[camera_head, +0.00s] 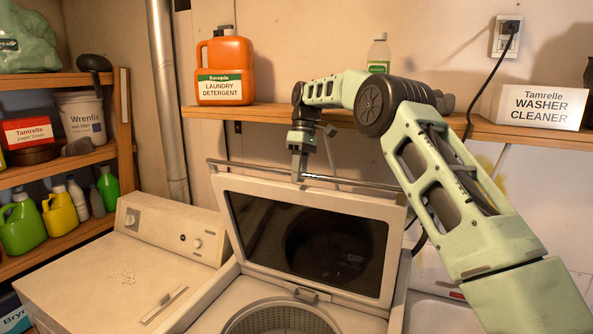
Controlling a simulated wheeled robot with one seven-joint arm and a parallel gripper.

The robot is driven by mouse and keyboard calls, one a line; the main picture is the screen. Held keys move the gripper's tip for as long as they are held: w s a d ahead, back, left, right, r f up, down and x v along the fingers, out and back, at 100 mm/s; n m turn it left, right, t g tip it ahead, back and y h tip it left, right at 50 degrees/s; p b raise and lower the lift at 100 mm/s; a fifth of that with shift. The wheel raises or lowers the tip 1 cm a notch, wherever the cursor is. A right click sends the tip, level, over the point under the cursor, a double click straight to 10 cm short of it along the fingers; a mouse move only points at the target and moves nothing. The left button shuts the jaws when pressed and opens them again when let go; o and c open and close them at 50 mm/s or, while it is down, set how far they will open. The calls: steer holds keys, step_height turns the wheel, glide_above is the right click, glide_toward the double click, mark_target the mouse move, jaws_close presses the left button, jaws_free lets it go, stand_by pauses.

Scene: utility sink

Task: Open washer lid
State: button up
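The washer lid (350,202) is white with a dark window. It stands raised, leaning back, above the washer (236,300), whose perforated drum (285,318) shows at the bottom of the picture. A small latch (305,294) is at the lid's lower edge. My gripper (299,172) points down at the lid's upper edge, overlapping a thin metal bar (250,168) there. I cannot tell whether it touches the bar or lid, or whether its fingers are open or shut.
A white dryer (115,270) stands left of the washer. A wooden shelf (460,126) above holds an orange detergent jug (224,68), a small bottle (379,52) and a washer cleaner box (540,106). Left shelves (60,175) hold bottles and a bucket (82,120).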

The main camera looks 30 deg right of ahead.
steer(key=shift+o, duration=0.6)
steer(key=shift+w+d+f, duration=0.1)
steer(key=shift+d+f, duration=0.15)
steer(key=shift+f, duration=0.05)
steer(key=shift+a+r, duration=0.25)
steer(key=shift+r, duration=0.05)
steer(key=shift+a, duration=0.15)
